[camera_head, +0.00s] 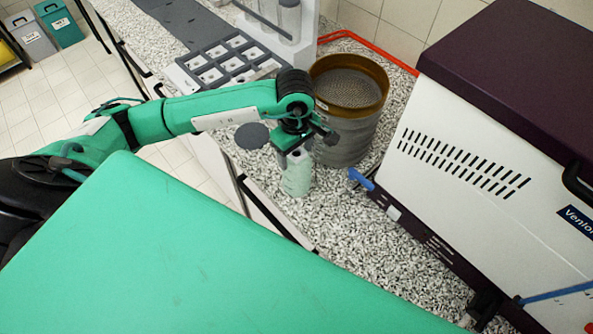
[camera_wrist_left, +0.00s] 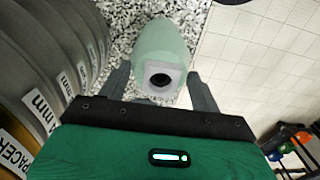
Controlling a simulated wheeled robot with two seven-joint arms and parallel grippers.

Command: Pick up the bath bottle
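The bath bottle (camera_head: 297,178) is pale green and translucent and stands upright on the speckled counter, in front of the sieve stack. My left gripper (camera_head: 293,152) is at its top, coming from above and behind. In the left wrist view the bottle (camera_wrist_left: 165,42) shows its whitish square top with a dark round hole, between the two fingers of my left gripper (camera_wrist_left: 160,82). The fingers are apart, one on each side, with a small gap visible at the left one. My right gripper is not in view.
A sieve stack (camera_head: 347,135) with a brass-coloured rim stands close behind the bottle. A large white and dark machine (camera_head: 480,180) fills the right side, with a blue lever (camera_head: 361,179) near the bottle. A grey rack (camera_head: 228,62) lies at the back left. Speckled counter is free in front.

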